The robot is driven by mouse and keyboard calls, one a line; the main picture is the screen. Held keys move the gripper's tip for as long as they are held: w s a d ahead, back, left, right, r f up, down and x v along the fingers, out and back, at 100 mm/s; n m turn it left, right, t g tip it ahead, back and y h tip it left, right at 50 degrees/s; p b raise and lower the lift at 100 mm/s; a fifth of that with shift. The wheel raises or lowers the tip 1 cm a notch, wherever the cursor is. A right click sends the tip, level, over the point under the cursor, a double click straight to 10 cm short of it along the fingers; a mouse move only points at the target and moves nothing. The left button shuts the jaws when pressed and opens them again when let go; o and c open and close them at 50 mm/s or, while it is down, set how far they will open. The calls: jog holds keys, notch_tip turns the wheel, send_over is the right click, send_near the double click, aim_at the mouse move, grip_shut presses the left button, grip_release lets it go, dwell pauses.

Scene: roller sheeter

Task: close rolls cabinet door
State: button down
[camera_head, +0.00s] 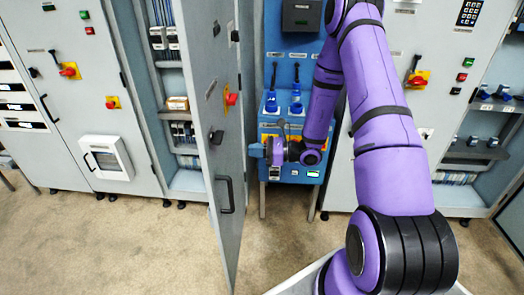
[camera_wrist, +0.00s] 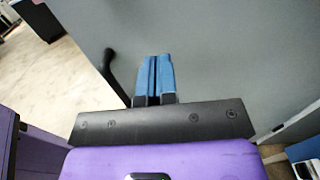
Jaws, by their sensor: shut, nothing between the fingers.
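A tall grey cabinet door (camera_head: 226,125) stands swung open in the head view, seen at a steep angle. It carries a black bar handle (camera_head: 225,194) and a red-and-yellow switch. Left of it, the open cabinet's shelves (camera_head: 184,160) are exposed. My gripper (camera_head: 258,150) is on the door's right side, at about mid-height, its fingers pointing left toward the face with the handle. In the wrist view the blue fingers (camera_wrist: 153,74) are shut together and empty, in front of a grey panel (camera_wrist: 230,50) with a black handle (camera_wrist: 110,68) to their left. Whether the tips touch the panel is unclear.
A blue machine (camera_head: 292,105) stands behind my gripper and arm. Closed grey cabinets (camera_head: 75,80) line the wall at left. Another open cabinet (camera_head: 478,150) with shelves is at right. The beige floor (camera_head: 130,240) in front of the left cabinets is clear.

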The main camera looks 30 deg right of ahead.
aim_at(221, 149)
jog(key=x, duration=0.8)
jog(key=shift+w+a, duration=0.25)
jog(key=shift+a, duration=0.05)
jog(key=shift+a, duration=0.1)
